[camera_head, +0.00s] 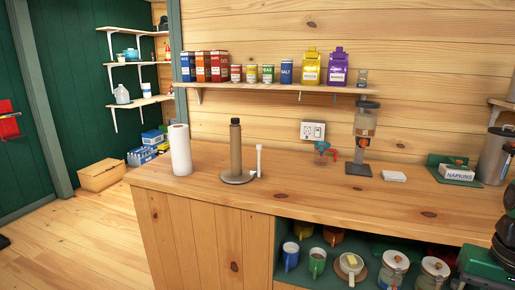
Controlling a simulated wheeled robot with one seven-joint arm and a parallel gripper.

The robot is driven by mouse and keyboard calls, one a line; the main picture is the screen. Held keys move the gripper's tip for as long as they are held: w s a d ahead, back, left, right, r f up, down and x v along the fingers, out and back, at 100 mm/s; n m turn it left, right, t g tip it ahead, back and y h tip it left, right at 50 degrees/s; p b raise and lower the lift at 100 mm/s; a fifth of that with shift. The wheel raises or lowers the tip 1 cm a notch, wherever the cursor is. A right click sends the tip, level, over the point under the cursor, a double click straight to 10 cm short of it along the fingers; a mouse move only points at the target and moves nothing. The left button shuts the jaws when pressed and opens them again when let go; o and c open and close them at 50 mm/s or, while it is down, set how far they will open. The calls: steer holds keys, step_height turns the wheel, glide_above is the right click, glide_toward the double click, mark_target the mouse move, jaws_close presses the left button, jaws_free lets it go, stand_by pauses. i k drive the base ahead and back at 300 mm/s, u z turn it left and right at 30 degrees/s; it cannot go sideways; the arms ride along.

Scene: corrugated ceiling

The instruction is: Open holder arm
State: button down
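A paper towel holder stands on the wooden counter, with a round grey base (238,177). A brown cardboard core (236,150) stands upright on its post, and the dark top of the post shows above the core. The white holder arm (259,161) stands upright at the right edge of the base, with a gap between it and the core. A full white paper towel roll (180,150) stands separately on the counter to the left.
A shelf (280,88) with tins and packets hangs above the counter (310,190). A dispenser (364,130), red-and-blue cup (325,152) and napkin box (456,172) stand to the right. Mugs and jars (394,266) fill the cubby below. A cut-off dark and green object (485,264) is at lower right.

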mark_target(259, 146)
steer(key=i, duration=1)
